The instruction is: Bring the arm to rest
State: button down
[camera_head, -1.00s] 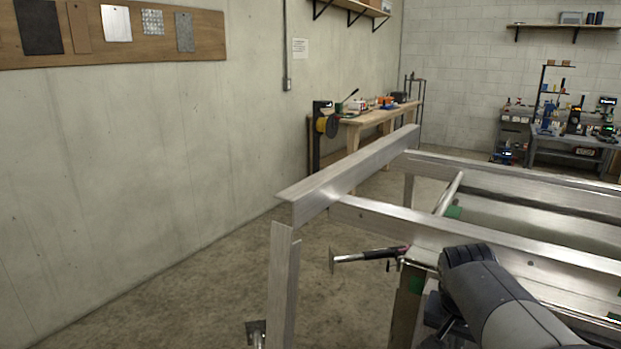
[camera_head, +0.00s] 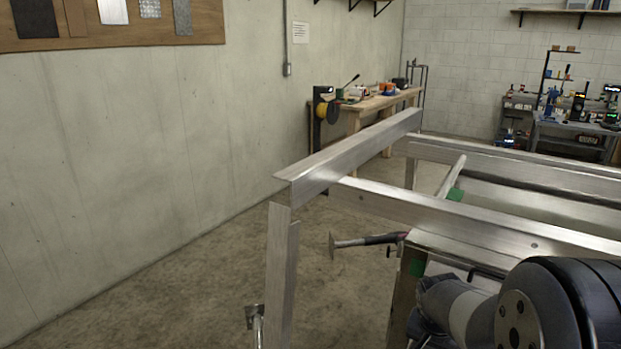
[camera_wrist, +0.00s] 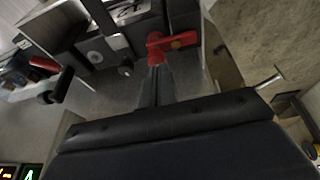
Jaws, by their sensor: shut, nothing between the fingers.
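My arm (camera_head: 560,305) shows at the lower right of the head view, its dark round joint close to the camera. It stands in front of the aluminium trailer frame (camera_head: 440,205). My gripper (camera_wrist: 157,80) shows in the wrist view as narrow dark fingers reaching up from a broad dark body. The fingers are shut and hold nothing. A red lever (camera_wrist: 172,41) appears close to the fingertips; I cannot tell whether they touch. The gripper is not seen in the head view.
A hammer-like tool (camera_head: 365,240) juts out from the frame's near corner. A top rail (camera_head: 350,155) and an upright post (camera_head: 281,275) stand left of my arm. The concrete floor (camera_head: 180,290) at left is clear. A wooden workbench (camera_head: 370,105) stands behind.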

jog(key=w+v, duration=0.1)
jog(key=v, duration=1.3)
jog(key=shift+w+a+r, duration=0.15)
jog(key=shift+a+r, duration=0.05)
jog(key=shift+a, duration=0.05)
